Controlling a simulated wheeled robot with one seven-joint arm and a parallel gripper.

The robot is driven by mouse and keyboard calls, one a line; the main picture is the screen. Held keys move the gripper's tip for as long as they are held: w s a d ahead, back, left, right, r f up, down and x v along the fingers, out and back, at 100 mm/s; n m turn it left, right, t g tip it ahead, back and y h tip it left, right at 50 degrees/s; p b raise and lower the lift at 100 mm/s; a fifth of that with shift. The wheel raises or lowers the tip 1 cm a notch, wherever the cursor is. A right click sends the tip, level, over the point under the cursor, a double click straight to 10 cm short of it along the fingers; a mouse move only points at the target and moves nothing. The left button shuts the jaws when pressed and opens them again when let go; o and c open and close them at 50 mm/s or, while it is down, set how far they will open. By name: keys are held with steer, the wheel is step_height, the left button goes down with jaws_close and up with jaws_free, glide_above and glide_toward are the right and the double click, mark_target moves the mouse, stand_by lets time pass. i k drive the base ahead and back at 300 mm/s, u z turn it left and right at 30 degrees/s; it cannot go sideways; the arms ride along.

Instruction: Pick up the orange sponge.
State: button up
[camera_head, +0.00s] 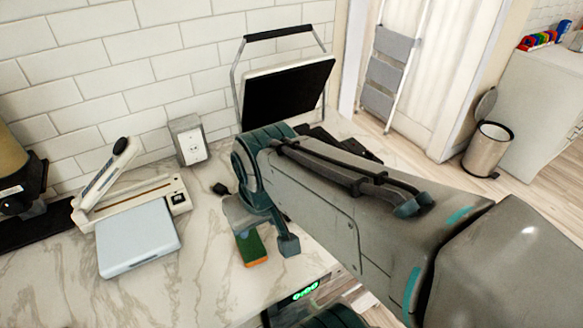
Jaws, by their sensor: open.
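The sponge (251,248) lies on the marble counter near its front edge, at the middle of the head view. Its top looks dark green, with an orange strip along its near side. My gripper (265,232) is open and points down over the far end of the sponge. One finger shows to the right of the sponge, and grey gripper parts cover its far end. I cannot tell the height of the fingertips or whether they touch the sponge.
A light blue box-like scale (138,242) and a white sealer-like device (160,199) stand on the counter (205,290) at left. A power outlet box (188,140) and an open press grill (286,92) stand at the back. A green display (305,291) shows below the counter edge.

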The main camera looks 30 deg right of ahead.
mark_target(253, 251)
steer(key=k, duration=1)
steer(key=u, duration=1.2)
steer(key=i, duration=0.85)
steer(key=z, duration=2.35)
